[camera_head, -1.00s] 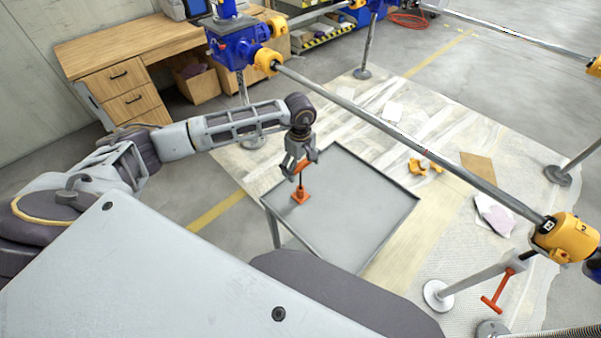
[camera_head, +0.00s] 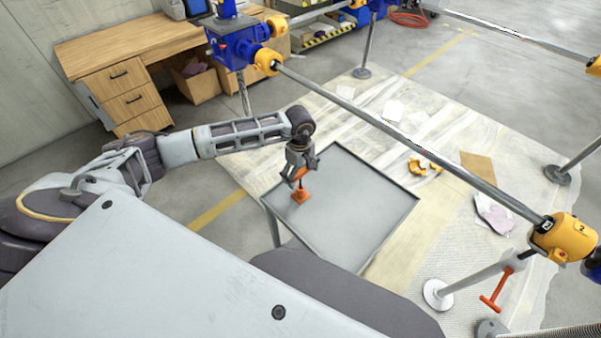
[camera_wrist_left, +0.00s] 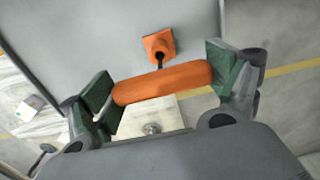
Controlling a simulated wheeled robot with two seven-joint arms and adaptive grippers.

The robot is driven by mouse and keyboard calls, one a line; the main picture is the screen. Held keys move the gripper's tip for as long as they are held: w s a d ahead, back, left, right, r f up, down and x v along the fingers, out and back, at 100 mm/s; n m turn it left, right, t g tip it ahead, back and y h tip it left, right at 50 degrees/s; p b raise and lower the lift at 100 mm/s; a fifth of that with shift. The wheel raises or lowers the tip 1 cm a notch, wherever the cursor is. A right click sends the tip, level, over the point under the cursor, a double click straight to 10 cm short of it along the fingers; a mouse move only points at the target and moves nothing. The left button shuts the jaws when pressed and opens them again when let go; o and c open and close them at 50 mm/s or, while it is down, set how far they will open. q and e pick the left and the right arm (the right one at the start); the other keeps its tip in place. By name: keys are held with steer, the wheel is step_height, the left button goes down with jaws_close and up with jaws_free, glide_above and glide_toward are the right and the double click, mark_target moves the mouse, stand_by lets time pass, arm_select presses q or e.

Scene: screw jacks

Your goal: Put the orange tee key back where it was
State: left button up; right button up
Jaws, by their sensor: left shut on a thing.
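My left gripper (camera_head: 301,177) is over the left part of the grey tray table. It is shut on the orange tee key (camera_wrist_left: 165,83), with its pads at the two ends of the orange handle. The dark stem points down from the handle to a square orange base (camera_head: 301,197) on the tray. The base also shows beyond the handle in the left wrist view (camera_wrist_left: 159,43). The stem's lower end is hidden at the base. My right gripper is out of view.
The grey tray table (camera_head: 365,215) is otherwise bare, with a low rim. A long grey shaft (camera_head: 390,130) crosses beyond it to a yellow gearbox (camera_head: 566,237). Another orange T-shaped piece (camera_head: 494,291) is at the lower right. A wooden desk (camera_head: 130,60) stands at the back left.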

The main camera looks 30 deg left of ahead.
arm_select(q)
steer(key=shift+f, duration=0.1)
steer(key=o, duration=1.2)
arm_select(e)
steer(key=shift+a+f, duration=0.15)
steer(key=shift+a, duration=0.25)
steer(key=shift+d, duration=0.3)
arm_select(q)
steer(key=shift+r, duration=0.25)
step_height(320, 180, up, 12)
steer(key=b, duration=0.1)
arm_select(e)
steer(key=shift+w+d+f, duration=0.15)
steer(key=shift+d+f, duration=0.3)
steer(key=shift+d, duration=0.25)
